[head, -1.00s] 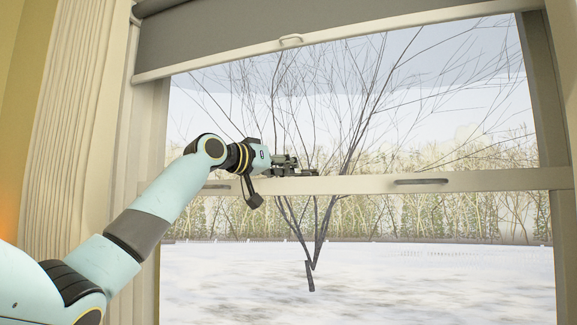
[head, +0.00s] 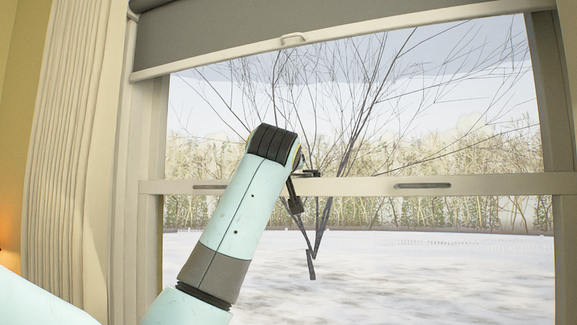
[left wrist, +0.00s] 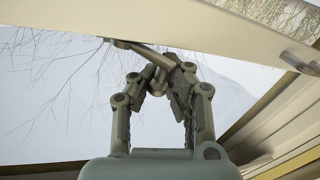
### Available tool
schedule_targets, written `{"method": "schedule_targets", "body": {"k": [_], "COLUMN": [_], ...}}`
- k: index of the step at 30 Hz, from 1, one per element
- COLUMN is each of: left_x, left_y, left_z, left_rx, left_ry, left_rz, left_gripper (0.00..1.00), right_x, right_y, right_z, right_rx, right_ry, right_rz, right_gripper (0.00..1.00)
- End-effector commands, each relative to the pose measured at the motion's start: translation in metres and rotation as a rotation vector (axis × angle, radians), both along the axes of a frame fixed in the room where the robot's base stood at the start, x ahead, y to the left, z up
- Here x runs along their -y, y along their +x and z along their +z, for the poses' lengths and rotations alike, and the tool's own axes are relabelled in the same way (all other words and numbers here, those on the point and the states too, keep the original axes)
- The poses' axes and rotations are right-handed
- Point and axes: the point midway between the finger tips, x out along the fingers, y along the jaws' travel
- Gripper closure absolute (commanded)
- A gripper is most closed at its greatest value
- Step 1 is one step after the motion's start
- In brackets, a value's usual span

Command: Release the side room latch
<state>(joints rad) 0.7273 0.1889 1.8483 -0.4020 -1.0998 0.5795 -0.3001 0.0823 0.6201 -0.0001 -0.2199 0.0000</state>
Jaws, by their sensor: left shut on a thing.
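The window latch (head: 311,174) is a small dark fitting on top of the pale middle rail. In the left wrist view its lever (left wrist: 148,53) slants from a mount by the rail down to my fingertips. My left gripper (left wrist: 165,80) is shut on the latch lever, with its finger ends close together around the lever's end. In the head view my own wrist and forearm hide most of the gripper and part of the latch. My right gripper is in neither view.
The window's middle rail (head: 370,186) runs across the view with two dark recessed handles, the right one (head: 424,185) clear of my arm. A grey roller blind (head: 230,38) covers the window top. A pale curtain (head: 65,150) hangs at left. Bare branches show outside.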

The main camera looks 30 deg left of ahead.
Motion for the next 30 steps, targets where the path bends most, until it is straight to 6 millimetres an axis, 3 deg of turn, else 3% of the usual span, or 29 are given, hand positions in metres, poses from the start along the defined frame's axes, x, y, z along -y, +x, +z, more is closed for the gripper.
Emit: {"method": "schedule_targets", "body": {"k": [18,30], "left_x": [0.026,0.036], "left_y": [-0.007,-0.008], "left_z": [-0.005,-0.003], "left_rx": [-0.005,-0.006], "left_ry": [-0.001,0.002], "left_rz": [0.567,0.806], "left_gripper": [1.00,1.00], "right_x": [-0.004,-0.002], "right_y": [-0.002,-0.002], "right_z": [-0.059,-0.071], "right_rx": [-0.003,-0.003], "right_ry": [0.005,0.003], "right_rz": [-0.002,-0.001], "right_gripper": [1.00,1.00]}}
